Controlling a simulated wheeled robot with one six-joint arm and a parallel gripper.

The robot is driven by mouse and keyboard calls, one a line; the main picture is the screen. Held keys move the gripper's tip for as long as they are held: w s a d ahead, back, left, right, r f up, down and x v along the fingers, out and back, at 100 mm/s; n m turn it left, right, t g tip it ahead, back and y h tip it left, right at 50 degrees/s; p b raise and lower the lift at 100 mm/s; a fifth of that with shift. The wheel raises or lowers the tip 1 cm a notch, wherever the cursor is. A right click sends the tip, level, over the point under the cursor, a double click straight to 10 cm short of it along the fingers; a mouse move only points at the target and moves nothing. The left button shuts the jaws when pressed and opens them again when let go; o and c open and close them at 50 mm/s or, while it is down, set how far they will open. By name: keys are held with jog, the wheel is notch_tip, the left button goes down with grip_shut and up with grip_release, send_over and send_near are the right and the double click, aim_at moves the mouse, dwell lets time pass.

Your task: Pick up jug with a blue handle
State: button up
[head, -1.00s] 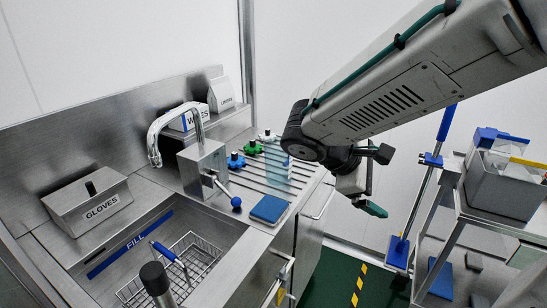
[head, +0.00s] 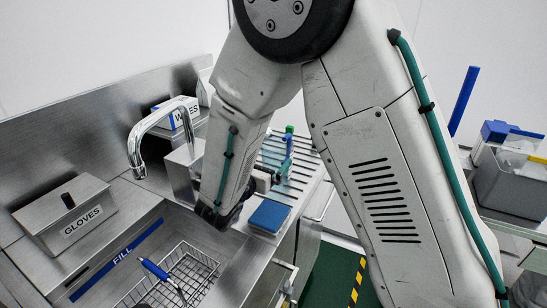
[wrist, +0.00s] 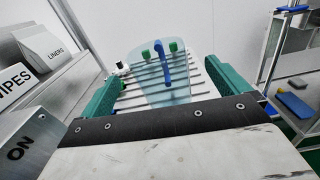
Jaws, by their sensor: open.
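The clear, bluish jug (wrist: 150,88) stands upright on the ribbed drainboard in the wrist view, with its blue handle (wrist: 163,62) facing my camera. In the head view the blue handle (head: 288,146) shows just beyond my wrist; most of the jug body is hidden or hard to make out. My gripper (wrist: 160,78) is open, with a green finger on either side of the jug in the picture. The jug appears between or just past the fingertips; I cannot tell the exact depth. No contact is visible.
The tall faucet (head: 150,125) and sink with a wire basket (head: 180,275) lie left of my arm. A blue sponge (head: 269,216) lies at the counter's front. Green knobs (wrist: 173,46) show behind the jug. A shelf cart (head: 500,215) stands right.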

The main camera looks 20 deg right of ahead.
aim_at(272, 154)
jog(key=x, duration=0.3)
jog(key=shift+w+d+f, duration=0.1)
jog(key=shift+f, duration=0.05)
jog(key=w+d, duration=0.2)
jog(key=w, duration=0.1)
jog(key=shift+w+d+f, duration=0.2)
jog(key=shift+f, duration=0.15)
jog(key=shift+w+d, duration=0.3)
jog(key=shift+d, duration=0.05)
jog(key=c, duration=1.2)
jog(key=shift+r, duration=0.1)
